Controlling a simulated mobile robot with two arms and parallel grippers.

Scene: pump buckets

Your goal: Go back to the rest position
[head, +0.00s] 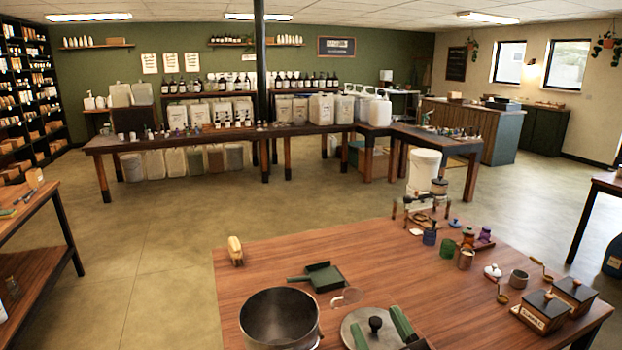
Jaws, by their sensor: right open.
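My right gripper (375,318) shows at the bottom edge of the head view, with its two green fingers spread apart. It is open, and nothing shows held between the fingers. A round lid with a black knob (376,324) shows between and behind the fingers on the wooden table (420,275). I cannot tell whether the fingers touch the lid. The rest of the right arm is cut off by the bottom of the picture. My left gripper is not in view.
A large metal pot (280,318) stands left of the gripper. A dark green pan (323,277) lies behind it. A white bucket (423,171) stands beyond the table. Open floor (160,250) lies left.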

